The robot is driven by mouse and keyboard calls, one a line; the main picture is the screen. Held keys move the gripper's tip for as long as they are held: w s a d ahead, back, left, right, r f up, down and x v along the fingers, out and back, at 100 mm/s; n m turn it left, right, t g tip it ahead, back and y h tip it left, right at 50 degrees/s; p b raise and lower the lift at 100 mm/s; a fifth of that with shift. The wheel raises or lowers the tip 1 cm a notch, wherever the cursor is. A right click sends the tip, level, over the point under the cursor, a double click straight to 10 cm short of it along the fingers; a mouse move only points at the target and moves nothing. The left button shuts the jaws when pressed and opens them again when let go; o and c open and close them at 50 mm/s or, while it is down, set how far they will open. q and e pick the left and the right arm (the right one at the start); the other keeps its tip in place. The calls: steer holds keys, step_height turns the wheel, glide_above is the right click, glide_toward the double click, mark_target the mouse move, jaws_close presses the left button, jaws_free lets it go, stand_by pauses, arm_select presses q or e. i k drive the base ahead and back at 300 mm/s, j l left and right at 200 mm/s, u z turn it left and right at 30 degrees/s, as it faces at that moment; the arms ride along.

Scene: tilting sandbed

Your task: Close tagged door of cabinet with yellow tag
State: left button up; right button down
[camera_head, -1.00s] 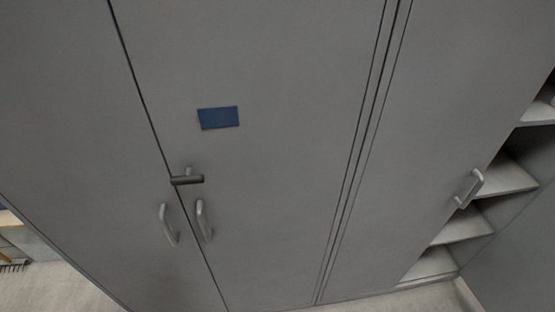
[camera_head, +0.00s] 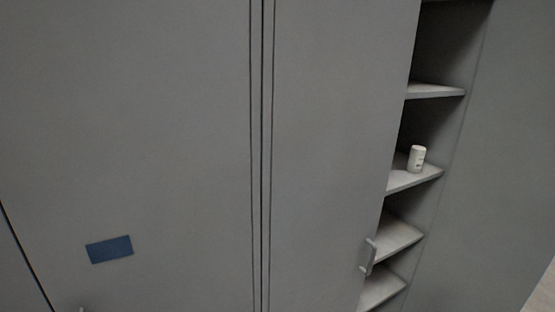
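No yellow tag shows in the head view. A cabinet with open shelves stands at the right. Its left door (camera_head: 325,150) is flat grey and covers the left part of the front, with a grey bar handle (camera_head: 368,257) at its lower right edge. To the right of that edge the shelves show through a gap. A further grey panel (camera_head: 490,150) stands right of the shelves; I cannot tell whether it is an opened door. Neither of my grippers is in view.
A closed grey cabinet (camera_head: 150,130) with a blue tag (camera_head: 109,249) stands at the left. A small white can (camera_head: 416,158) stands on a shelf (camera_head: 415,177). A bit of pale floor (camera_head: 543,295) shows at the lower right.

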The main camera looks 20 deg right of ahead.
mark_target(491, 242)
steer(key=l, duration=0.5)
steer(key=k+l+u, duration=0.1)
steer(key=l, duration=0.95)
steer(key=k+l+u, duration=0.1)
steer(key=l, duration=0.4)
steer(key=k+l, duration=0.15)
steer(key=l, duration=0.4)
steer(key=l+u, duration=0.15)
steer(key=l, duration=0.35)
steer(key=k+l, duration=0.15)
steer(key=l, duration=0.25)
steer(key=k+l+u, duration=0.1)
steer(key=l, duration=0.3)
steer(key=k+l, duration=0.15)
steer(key=l, duration=0.25)
steer(key=k+l+u, duration=0.1)
steer(key=l, duration=0.3)
steer(key=k+l, duration=0.2)
steer(key=l, duration=0.15)
steer(key=k+l+u, duration=0.1)
steer(key=l, duration=0.3)
steer(key=k+l, duration=0.2)
steer(key=l, duration=0.15)
steer(key=k+l+u, duration=0.1)
steer(key=l, duration=0.25)
steer(key=k+l, duration=0.05)
